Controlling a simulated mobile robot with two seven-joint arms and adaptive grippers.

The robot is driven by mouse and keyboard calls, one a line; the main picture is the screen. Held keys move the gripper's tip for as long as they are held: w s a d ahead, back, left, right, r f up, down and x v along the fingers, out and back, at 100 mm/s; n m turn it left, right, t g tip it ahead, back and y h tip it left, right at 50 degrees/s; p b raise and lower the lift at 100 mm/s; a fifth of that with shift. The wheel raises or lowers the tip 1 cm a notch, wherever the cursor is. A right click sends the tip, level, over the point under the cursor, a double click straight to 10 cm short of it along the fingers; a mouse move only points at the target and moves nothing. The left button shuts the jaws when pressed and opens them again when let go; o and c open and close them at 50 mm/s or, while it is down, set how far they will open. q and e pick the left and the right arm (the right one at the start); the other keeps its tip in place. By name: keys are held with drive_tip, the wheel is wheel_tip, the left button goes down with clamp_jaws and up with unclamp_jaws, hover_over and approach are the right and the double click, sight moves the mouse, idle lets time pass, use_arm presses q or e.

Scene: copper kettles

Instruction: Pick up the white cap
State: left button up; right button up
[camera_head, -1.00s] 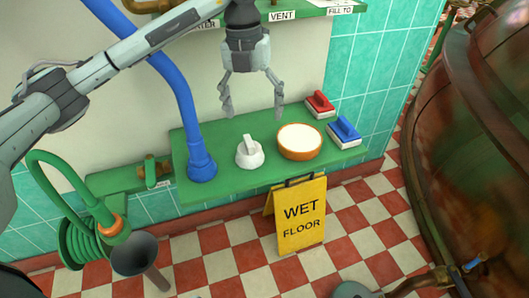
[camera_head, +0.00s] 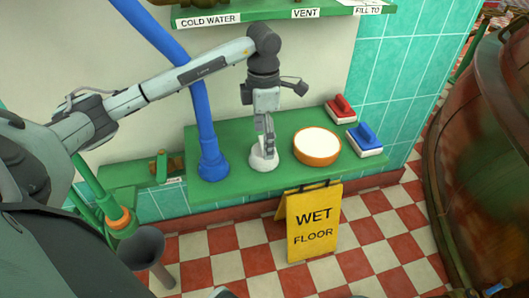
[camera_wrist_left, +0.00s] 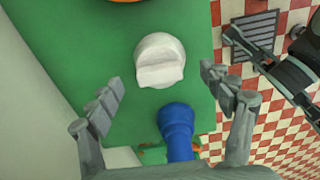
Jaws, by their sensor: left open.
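The white cap (camera_head: 258,163) is round with a raised grip bar across its top. It sits on the green shelf (camera_head: 228,136), between the blue pipe and the orange-rimmed bowl. My left gripper (camera_head: 266,143) is above it, and its fingers hide part of the cap in the head view. In the left wrist view the cap (camera_wrist_left: 160,62) lies just beyond the open fingertips (camera_wrist_left: 163,88), roughly centred between them. The fingers are spread wider than the cap and hold nothing. A grey and black arm part of mine shows at the right edge of the wrist view.
The blue pipe (camera_head: 211,160) stands close left of the cap. An upper shelf (camera_head: 280,14) overhangs. A yellow wet-floor sign (camera_head: 313,222) stands in front.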

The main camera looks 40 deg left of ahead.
sight(263, 142)
use_arm(q)
wheel_tip(263, 142, down, 2)
drive_tip(key=shift+f, duration=0.2)
drive_tip(key=c, duration=1.2)
drive_tip(key=shift+r, duration=0.15)
wheel_tip(263, 142, up, 10)
drive_tip(key=shift+f, duration=0.1)
